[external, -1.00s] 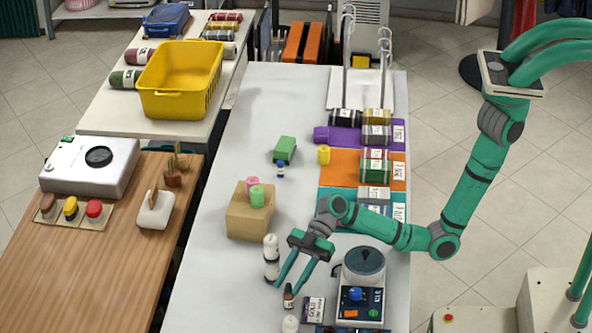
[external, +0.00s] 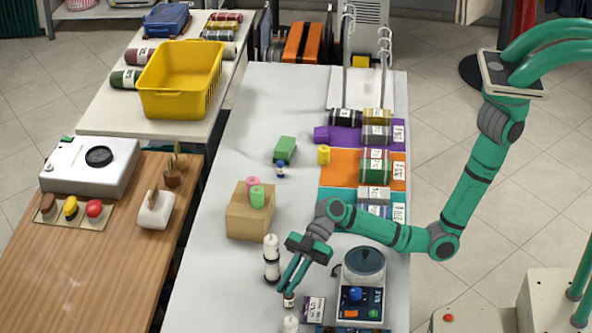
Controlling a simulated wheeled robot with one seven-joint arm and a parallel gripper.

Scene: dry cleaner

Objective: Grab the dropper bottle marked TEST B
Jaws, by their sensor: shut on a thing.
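A small dark dropper bottle with a pale label (external: 289,300) stands on the white table near its front, and its label is too small to read. My gripper (external: 287,289) is shut on the top of this bottle, coming down from above. The fingers hide the upper part of the bottle. I cannot tell whether it is the one marked TEST B.
A white bottle (external: 291,324) stands just in front of the held bottle. A taller white and black bottle (external: 271,258) stands close behind left. A cardboard box (external: 248,217) stands further back.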

